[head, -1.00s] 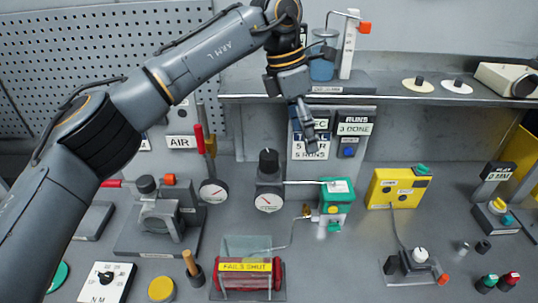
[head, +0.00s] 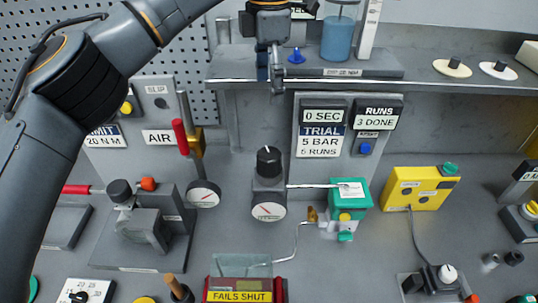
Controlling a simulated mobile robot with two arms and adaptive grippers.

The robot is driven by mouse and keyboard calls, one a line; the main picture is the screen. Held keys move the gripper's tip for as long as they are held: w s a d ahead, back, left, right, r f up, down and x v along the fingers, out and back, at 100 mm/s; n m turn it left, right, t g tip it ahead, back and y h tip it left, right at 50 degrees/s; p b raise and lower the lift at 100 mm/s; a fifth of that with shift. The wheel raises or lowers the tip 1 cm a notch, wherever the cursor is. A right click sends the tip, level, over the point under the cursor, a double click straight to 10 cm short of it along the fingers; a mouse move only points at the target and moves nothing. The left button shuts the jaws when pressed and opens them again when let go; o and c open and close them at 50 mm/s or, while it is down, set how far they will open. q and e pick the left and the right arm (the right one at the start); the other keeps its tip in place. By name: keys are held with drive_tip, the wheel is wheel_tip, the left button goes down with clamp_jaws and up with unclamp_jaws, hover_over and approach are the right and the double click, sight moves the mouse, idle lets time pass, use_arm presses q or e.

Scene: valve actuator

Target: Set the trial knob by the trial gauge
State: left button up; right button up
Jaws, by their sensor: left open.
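A black knob (head: 268,159) stands upright on a grey block in the middle of the bench, and I take it as the trial knob. The round white gauge (head: 268,211) on the front of that block has a red needle; its numbers are too small to read. A sign (head: 321,140) behind reads "TRIAL 5 BAR 5 RUNS", with "0 SEC" above it. My left gripper (head: 277,86) points down in front of the shelf edge, above the knob and apart from it. It is open and seen edge-on, with nothing visible in it. My right gripper is out of view.
A second gauge (head: 203,194) sits left, below a red-handled lever (head: 180,139) by the AIR label. A thin pipe runs right from the knob block to a green box (head: 350,194). The shelf (head: 430,87) overhangs behind. A "FAILS SHUT" cylinder (head: 240,296) is in front.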

use_arm(q)
drive_tip(key=b, duration=0.4)
hover_over(269, 153)
wheel_tip(269, 153, down, 4)
drive_tip(key=f, duration=0.1)
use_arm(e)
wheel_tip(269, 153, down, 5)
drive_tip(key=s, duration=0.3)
use_arm(q)
wheel_tip(269, 153, down, 13)
drive_tip(key=p, duration=0.4)
drive_tip(key=shift+r, duration=0.1)
drive_tip(key=shift+f, duration=0.45)
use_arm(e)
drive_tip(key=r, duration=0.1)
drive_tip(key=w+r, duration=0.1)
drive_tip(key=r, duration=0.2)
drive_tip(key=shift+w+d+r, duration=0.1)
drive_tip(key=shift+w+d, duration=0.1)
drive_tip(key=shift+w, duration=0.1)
use_arm(q)
drive_tip(key=shift+c, duration=0.2)
drive_tip(key=c, duration=1.1)
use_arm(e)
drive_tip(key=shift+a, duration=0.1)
